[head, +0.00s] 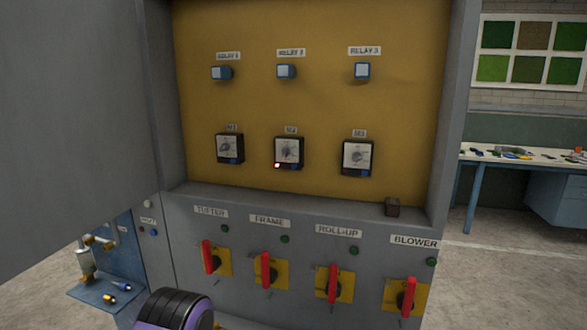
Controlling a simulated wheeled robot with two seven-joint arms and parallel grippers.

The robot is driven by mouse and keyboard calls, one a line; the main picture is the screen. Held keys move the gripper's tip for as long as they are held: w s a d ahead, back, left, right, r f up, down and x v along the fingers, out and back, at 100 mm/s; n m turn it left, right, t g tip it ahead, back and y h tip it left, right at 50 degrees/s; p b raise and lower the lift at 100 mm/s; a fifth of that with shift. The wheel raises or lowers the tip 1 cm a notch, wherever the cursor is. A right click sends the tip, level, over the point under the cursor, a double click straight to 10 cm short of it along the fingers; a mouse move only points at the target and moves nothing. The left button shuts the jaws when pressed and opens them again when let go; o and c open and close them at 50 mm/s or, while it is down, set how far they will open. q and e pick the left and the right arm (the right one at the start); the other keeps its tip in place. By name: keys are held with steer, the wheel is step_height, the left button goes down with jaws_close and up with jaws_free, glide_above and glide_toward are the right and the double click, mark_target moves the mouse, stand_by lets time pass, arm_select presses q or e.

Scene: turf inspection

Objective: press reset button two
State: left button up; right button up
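The yellow back panel (330,110) of an open grey cabinet carries three dark dial units in a row. The middle dial unit (289,150) has a glowing red light (277,166) at its lower left and a small blue button (296,167) at its lower right. The left dial unit (229,147) and right dial unit (357,156) show no red light. The small labels above them are hard to read; the middle one seems to end in 2. Neither gripper shows in the head view, and nothing touches the middle unit.
Three blue-white relays, including the middle relay (286,71), sit above. Red-handled switches, such as the frame switch (266,270), line the grey front below. The open door (70,110) stands at left. A workbench (520,160) stands right.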

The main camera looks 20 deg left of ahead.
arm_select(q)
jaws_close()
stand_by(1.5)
